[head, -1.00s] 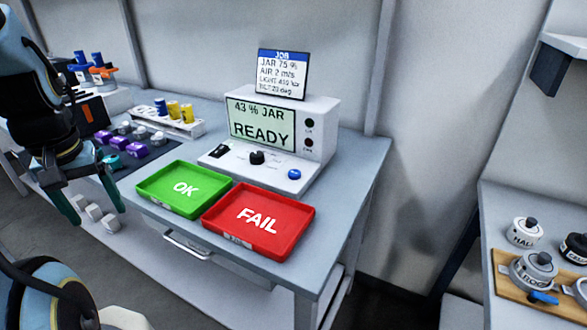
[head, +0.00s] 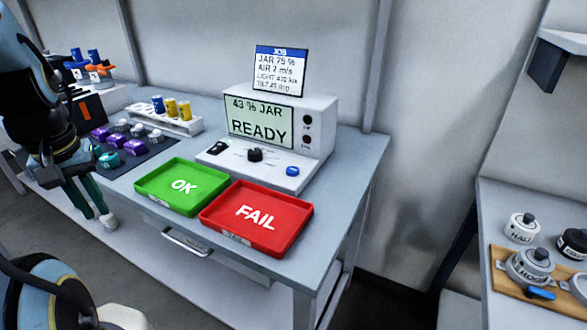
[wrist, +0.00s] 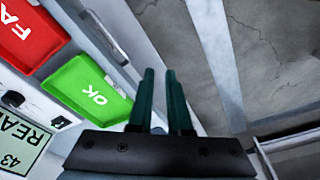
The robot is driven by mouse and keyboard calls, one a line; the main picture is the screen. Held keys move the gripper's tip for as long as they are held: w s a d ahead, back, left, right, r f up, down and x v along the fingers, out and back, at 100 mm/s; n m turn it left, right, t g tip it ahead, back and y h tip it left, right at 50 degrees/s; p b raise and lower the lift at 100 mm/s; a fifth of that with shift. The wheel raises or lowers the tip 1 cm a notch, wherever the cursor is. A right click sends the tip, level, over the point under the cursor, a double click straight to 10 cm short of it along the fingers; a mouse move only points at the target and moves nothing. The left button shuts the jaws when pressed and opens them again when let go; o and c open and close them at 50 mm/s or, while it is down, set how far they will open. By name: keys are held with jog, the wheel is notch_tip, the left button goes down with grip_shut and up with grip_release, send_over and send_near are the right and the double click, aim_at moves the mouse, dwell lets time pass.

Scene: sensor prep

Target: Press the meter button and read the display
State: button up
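The white meter (head: 316,125) stands on the bench, its display (head: 260,121) reading "43 % JAR" and "READY". A blue button (head: 292,171) is at the right of its sloped front panel, with a black knob (head: 255,155) left of it. The wrist view shows part of the display (wrist: 22,146) and the black knob (wrist: 13,99); the blue button is not visible there. My gripper (head: 93,210) hangs at the left, beside the bench's front edge and well away from the button. Its dark green fingers (wrist: 160,72) are empty, with a narrow gap between them.
A green OK tray (head: 182,186) and a red FAIL tray (head: 257,214) lie in front of the meter. A job card (head: 280,71) stands on top of the meter. Purple and grey parts sit on a dark mat (head: 150,152). A side table (head: 492,205) holds labelled jars.

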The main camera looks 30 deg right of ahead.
grip_shut()
dwell(0.7)
jog(key=shift+w+d, duration=0.1)
